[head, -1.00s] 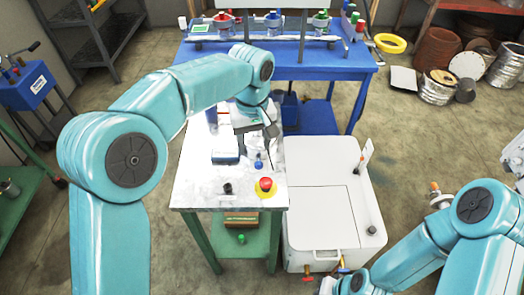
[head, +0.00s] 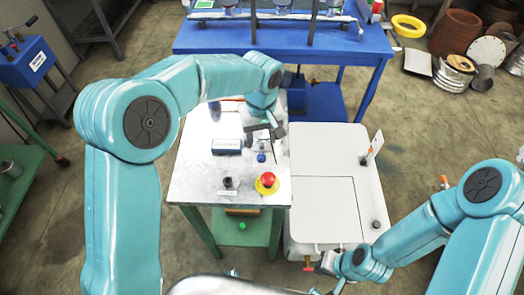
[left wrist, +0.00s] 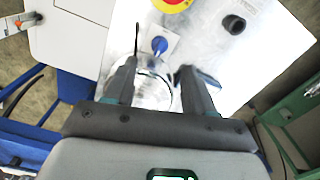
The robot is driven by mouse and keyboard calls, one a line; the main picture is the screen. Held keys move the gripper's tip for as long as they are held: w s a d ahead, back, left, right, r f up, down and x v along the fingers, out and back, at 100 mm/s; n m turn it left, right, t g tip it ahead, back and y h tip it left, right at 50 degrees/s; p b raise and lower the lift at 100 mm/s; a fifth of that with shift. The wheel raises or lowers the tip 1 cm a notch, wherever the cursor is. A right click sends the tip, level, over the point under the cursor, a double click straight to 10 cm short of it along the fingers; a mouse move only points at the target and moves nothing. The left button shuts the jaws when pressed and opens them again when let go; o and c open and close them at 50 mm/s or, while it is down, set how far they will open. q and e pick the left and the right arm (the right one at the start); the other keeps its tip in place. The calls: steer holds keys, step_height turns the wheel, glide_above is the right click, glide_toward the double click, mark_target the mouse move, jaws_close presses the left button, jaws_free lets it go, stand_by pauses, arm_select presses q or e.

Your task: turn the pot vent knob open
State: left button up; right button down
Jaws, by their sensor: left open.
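A small blue knob (head: 261,157) stands on a pale plate on the metal-topped table (head: 200,190). The left wrist view shows this knob (left wrist: 160,45) just beyond my fingertips; I cannot tell for certain that it is the pot vent knob. A clear round vessel (left wrist: 152,95) shows between and below my left fingers. My left gripper (head: 266,132) is open, with its dark fingers apart (left wrist: 155,72) and the knob not between them. My right gripper (head: 328,264) is low by the white cabinet's front edge; its fingers are too small to make out.
A red stop button (head: 268,180) on yellow and a black knob (head: 228,182) sit at the table's front. A dark blue box (head: 227,146) lies left of the left gripper. The white cabinet (head: 325,190) stands at right, the blue bench (head: 300,38) behind.

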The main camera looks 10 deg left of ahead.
mark_target(261, 155)
arm_select(q)
step_height(261, 155, down, 8)
steer(key=shift+r, duration=0.1)
steer(key=shift+s, duration=0.1)
jaws_close()
